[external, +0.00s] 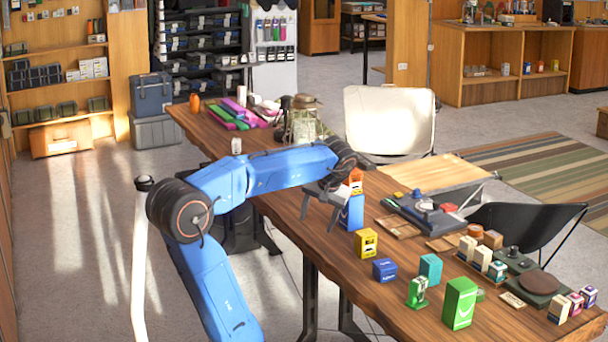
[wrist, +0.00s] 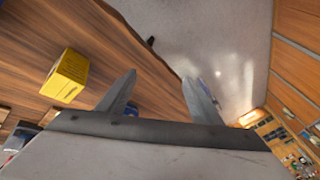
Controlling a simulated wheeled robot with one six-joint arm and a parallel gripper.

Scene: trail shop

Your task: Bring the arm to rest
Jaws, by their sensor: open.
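My gripper (external: 322,205) is over the near edge of the wooden table in the external view, pointing down. In the wrist view my gripper (wrist: 160,98) shows two grey fingers spread apart with nothing between them. My blue arm is bent, reaching from the lower left to the table. A blue box (external: 351,212) with an orange item (external: 355,180) above it stands just right of the fingers. Whether the gripper touches it cannot be told.
The table (external: 320,262) holds a yellow box (external: 366,242), a dark blue box (external: 384,269), a teal box (external: 430,268) and green boxes (external: 460,303). The yellow box also shows in the wrist view (wrist: 66,76). A glass lantern (external: 303,120) stands farther back. Open floor (external: 90,250) lies left.

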